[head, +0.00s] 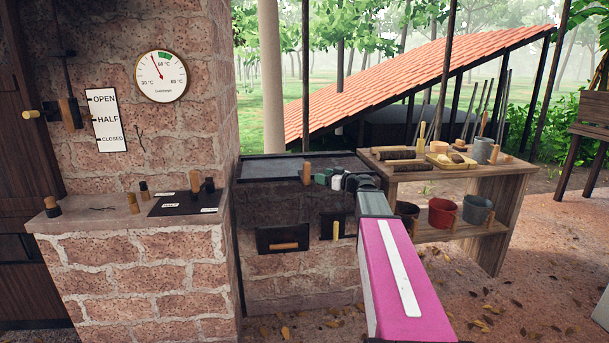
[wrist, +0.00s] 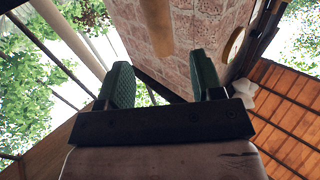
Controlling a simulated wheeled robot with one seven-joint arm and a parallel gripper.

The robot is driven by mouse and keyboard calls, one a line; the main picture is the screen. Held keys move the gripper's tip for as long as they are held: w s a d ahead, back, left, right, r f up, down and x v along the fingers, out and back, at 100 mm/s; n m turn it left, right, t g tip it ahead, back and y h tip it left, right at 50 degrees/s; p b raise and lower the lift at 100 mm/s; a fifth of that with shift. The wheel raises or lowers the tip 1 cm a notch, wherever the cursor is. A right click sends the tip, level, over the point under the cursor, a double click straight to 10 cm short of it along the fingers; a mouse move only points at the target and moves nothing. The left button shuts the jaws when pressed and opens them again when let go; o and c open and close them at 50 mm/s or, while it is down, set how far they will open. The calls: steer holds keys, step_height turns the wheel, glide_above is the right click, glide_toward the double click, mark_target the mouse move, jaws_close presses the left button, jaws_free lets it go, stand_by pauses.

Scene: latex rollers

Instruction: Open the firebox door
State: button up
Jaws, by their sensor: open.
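A black metal door with a horizontal wooden handle (head: 283,245) is set in the front of the brick stove. A smaller black door with an upright pale handle (head: 338,230) is to its right; both look shut. I cannot tell which one is the firebox door. My gripper (head: 328,180) is near the stove's top front edge, above the doors. It is open and empty. Just left of its fingers stands an upright wooden handle (head: 307,172). In the wrist view, a wooden handle (wrist: 157,28) shows beyond the gap between the green fingers (wrist: 161,62), apparently untouched.
A dark flat top (head: 290,166) covers the stove. A wooden table (head: 425,178) with tools and buckets stands close on the right. A brick ledge (head: 125,230) with several small knobs is on the left, below a round gauge (head: 162,77) and an OPEN/HALF/CLOSED sign (head: 107,120).

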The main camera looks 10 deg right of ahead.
mark_target(304, 170)
steer(key=x, duration=1)
steer(key=shift+w+a, duration=0.25)
steer(key=shift+d, duration=0.1)
jaws_close()
